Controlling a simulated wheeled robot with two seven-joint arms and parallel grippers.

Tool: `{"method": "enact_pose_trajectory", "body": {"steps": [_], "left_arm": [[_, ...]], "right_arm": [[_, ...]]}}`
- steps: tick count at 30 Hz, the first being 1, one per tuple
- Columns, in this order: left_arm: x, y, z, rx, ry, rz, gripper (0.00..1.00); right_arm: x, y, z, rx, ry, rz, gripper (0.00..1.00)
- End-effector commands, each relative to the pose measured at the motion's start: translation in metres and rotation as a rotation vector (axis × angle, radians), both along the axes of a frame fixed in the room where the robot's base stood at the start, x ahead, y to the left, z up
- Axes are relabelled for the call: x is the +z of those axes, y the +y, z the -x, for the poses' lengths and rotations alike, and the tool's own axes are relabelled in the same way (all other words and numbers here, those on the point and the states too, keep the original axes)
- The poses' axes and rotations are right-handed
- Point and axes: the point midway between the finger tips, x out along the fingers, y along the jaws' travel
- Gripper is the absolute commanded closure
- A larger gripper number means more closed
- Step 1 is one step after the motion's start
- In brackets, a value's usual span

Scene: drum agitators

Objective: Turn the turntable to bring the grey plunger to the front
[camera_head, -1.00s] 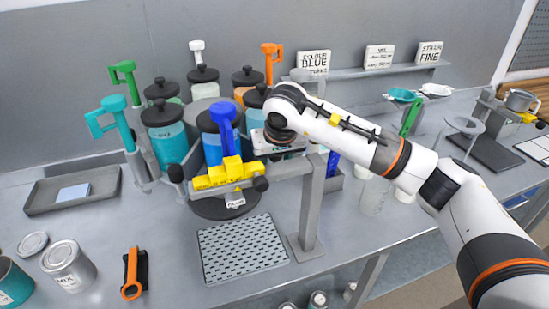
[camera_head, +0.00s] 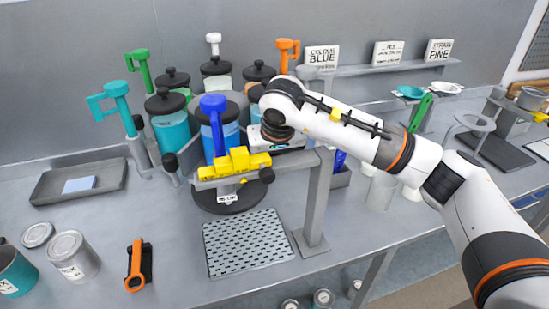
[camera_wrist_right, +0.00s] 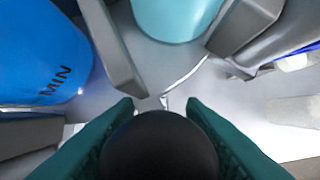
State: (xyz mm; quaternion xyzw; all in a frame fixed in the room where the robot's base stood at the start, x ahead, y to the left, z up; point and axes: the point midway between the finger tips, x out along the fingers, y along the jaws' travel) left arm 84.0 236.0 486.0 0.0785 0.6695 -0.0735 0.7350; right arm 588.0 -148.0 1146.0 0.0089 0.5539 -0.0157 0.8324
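The turntable (camera_head: 231,201) carries several jars with black lids and coloured plungers. The pale grey plunger (camera_head: 213,45) stands at the back. The blue plunger (camera_head: 213,106) is at the front, just behind a yellow block on a grey bar (camera_head: 236,169). Teal (camera_head: 115,90), green (camera_head: 140,62) and orange (camera_head: 287,48) plungers stand around the others. My right gripper (camera_wrist_right: 158,104) is at the turntable's right side; its teal fingers close on both sides of a black knob (camera_wrist_right: 160,148). In the head view my arm hides the fingers. My left gripper is out of view.
A grey post (camera_head: 315,200) holds the bar in front of the turntable. A perforated mat (camera_head: 246,243) lies before it. A grey tray (camera_head: 60,185), tins (camera_head: 73,257) and an orange-handled tool (camera_head: 136,265) lie left. A shelf with signs (camera_head: 388,55) is behind right.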

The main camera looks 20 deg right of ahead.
Motion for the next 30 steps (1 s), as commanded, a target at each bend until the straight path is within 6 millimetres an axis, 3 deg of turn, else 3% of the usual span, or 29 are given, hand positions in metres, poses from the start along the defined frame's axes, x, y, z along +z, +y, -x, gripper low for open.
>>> {"method": "enact_pose_trajectory", "body": {"steps": [14,24,30], "left_arm": [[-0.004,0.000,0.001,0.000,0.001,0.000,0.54],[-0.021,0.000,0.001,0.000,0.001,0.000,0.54],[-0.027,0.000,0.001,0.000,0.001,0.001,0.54]], "right_arm": [[0.009,0.001,0.004,0.003,-0.001,-0.002,0.51],[0.072,0.001,0.029,0.002,-0.003,-0.003,0.51],[0.100,0.001,0.041,0.001,0.000,-0.002,0.51]]}}
